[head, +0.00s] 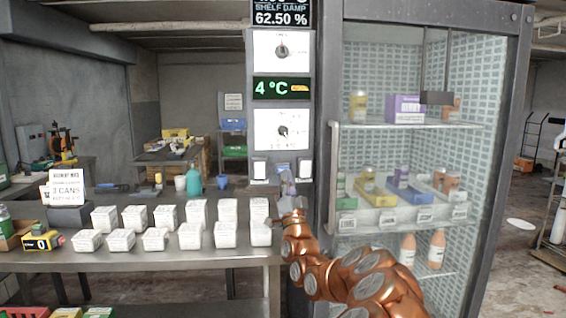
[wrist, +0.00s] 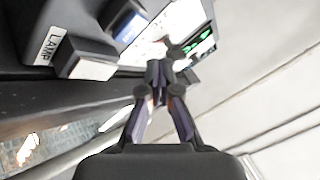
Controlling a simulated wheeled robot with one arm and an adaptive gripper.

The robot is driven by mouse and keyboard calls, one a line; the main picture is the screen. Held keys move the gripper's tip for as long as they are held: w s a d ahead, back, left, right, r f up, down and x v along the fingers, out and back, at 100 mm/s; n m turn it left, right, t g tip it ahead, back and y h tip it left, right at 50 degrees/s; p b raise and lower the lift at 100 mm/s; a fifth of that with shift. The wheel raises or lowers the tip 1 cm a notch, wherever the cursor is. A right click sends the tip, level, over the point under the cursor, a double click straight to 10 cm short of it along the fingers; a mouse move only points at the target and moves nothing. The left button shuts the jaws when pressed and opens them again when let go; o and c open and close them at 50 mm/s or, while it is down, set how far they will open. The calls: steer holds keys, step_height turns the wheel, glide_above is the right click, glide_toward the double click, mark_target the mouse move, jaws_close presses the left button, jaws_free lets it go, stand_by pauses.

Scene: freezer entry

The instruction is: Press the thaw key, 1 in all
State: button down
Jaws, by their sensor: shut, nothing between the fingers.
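My gripper (head: 287,188) is shut and empty, just below and between the keys. In the wrist view its fingertips (wrist: 166,74) overlap the white panel; I cannot tell whether they touch anything.
Above the keys are a lower dial (head: 283,131), a green 4 °C display (head: 281,88) and an upper dial (head: 282,51). A glass-fronted cabinet (head: 420,150) with a vertical handle (head: 333,178) stands right. A steel table (head: 140,258) with several white cartons is left.

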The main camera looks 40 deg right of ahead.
steer(key=shift+w+d+t, duration=0.3)
steer(key=shift+w+d, duration=0.45)
steer(key=shift+w, duration=0.3)
steer(key=shift+w, duration=0.1)
stand_by(0.8)
steer(key=shift+w+d, duration=0.25)
steer(key=shift+w+d, duration=0.3)
steer(key=shift+w, duration=0.05)
stand_by(1.0)
steer(key=shift+s+a+f+b, duration=0.1)
steer(key=shift+s+a+b, duration=0.1)
steer(key=shift+b, duration=0.3)
steer(key=shift+s+a+b, duration=0.35)
steer(key=shift+s+b, duration=0.15)
steer(key=shift+b, duration=0.25)
steer(key=shift+s, duration=0.1)
